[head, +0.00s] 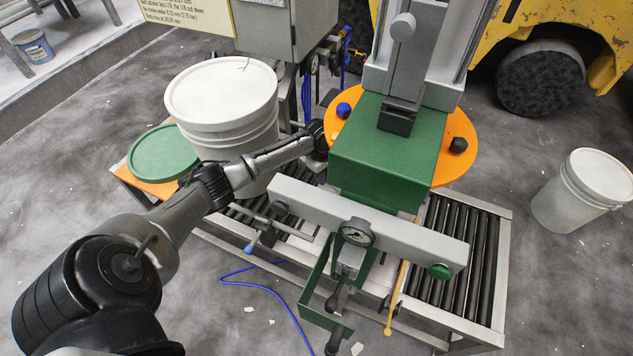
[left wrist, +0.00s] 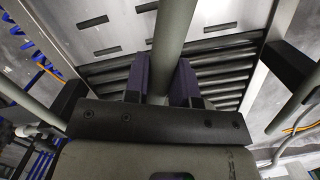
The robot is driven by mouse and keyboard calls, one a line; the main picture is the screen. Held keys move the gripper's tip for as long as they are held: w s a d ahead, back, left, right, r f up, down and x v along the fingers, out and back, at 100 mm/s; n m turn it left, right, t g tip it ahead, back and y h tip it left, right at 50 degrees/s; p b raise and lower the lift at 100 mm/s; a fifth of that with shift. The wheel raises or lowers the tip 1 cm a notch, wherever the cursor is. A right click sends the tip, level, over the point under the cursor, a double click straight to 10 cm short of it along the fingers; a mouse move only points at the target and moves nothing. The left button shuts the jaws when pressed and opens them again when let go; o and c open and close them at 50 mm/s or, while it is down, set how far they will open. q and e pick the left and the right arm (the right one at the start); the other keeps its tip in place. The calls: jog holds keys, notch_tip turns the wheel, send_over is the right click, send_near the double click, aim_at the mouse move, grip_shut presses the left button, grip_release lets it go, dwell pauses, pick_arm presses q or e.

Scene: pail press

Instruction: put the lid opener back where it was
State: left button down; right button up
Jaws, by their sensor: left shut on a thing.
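My left gripper (head: 320,138) reaches in behind the left side of the green press block (head: 388,150); its fingertips are hard to see there. In the left wrist view its two fingers (left wrist: 168,80) are shut around a grey round bar (left wrist: 169,40), with rollers behind it. I cannot tell from the pictures whether this bar is part of the lid opener. A yellow stick-like tool (head: 394,303) hangs at the front of the roller table. Dark-handled tools (head: 340,297) sit by a green open holder (head: 316,283). My right gripper is not in view.
A lidded white pail (head: 222,100) stands left of the press, beside a green lid (head: 163,152). Another white pail (head: 582,190) stands on the floor at right. A blue hose (head: 265,283) lies in front.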

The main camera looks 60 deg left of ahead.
pick_arm(q)
jog(key=shift+w+a+f+b, duration=0.2)
jog(key=shift+a+f+b, duration=0.7)
jog(key=shift+a, duration=0.45)
jog(key=shift+w+a+f+b, duration=0.25)
jog(key=shift+a+f+b, duration=0.6)
jog(key=shift+a, duration=0.5)
jog(key=shift+w+a+f+b, duration=0.2)
jog(key=shift+a+f+b, duration=0.5)
jog(key=shift+a+b, duration=0.5)
notch_tip(320, 180, down, 4)
jog(key=b, duration=0.3)
jog(key=shift+a, duration=0.15)
jog(key=shift+r, duration=0.1)
jog(key=c, duration=0.9)
grip_release()
jog(key=shift+f, duration=0.2)
jog(key=shift+c, duration=0.2)
jog(key=shift+r, duration=0.1)
